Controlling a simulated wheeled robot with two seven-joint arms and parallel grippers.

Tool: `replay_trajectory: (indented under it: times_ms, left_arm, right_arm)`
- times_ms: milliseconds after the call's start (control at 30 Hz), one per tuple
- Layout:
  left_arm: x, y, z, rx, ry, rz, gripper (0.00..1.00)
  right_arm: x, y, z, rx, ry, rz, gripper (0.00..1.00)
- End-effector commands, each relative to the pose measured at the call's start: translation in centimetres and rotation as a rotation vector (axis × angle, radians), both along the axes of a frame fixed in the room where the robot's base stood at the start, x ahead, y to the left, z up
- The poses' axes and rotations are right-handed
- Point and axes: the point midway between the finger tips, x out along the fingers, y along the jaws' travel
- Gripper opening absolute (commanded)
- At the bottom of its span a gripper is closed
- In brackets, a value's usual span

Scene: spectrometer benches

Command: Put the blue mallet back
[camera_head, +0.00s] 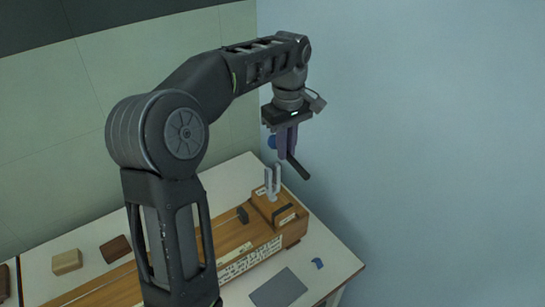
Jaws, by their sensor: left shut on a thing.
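My left gripper (287,143) points down and is shut on the blue mallet (299,168), well above the bench. The mallet's dark handle slants down to the right from the fingers. A bit of its blue head shows to the left of the fingers; the fingers hide the middle. Below stands a pale two-pronged fork (272,184) on a wooden box (295,225) at the bench's right part. The mallet is apart from the fork. My right gripper is out of view.
The white bench (341,267) carries a long labelled wooden base (235,228), a grey mat (278,288) and a small blue piece (318,263) near the right edge. A tan block (66,262) and a brown block (115,248) lie at left. Walls stand behind and right.

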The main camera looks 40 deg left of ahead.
Motion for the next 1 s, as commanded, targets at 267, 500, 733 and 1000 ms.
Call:
replay_trajectory:
  times_ms: [267, 500, 733, 1000]
  left_arm:
    - [2.4, -7.6, -5.7, -0.003, 0.003, -0.531, 0.0]
    - [3.4, -15.9, -10.9, -0.001, 0.002, -1.115, 0.0]
    - [3.4, -17.7, -11.7, 0.001, -0.001, -1.262, 0.0]
    - [3.4, -17.7, -11.6, 0.0, -0.001, -1.257, 0.0]
  right_arm:
    - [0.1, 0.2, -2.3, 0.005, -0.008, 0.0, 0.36]
    - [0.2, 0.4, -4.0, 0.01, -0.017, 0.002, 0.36]
    - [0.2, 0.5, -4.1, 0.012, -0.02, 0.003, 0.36]
    - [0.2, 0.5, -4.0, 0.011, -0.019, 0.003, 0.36]
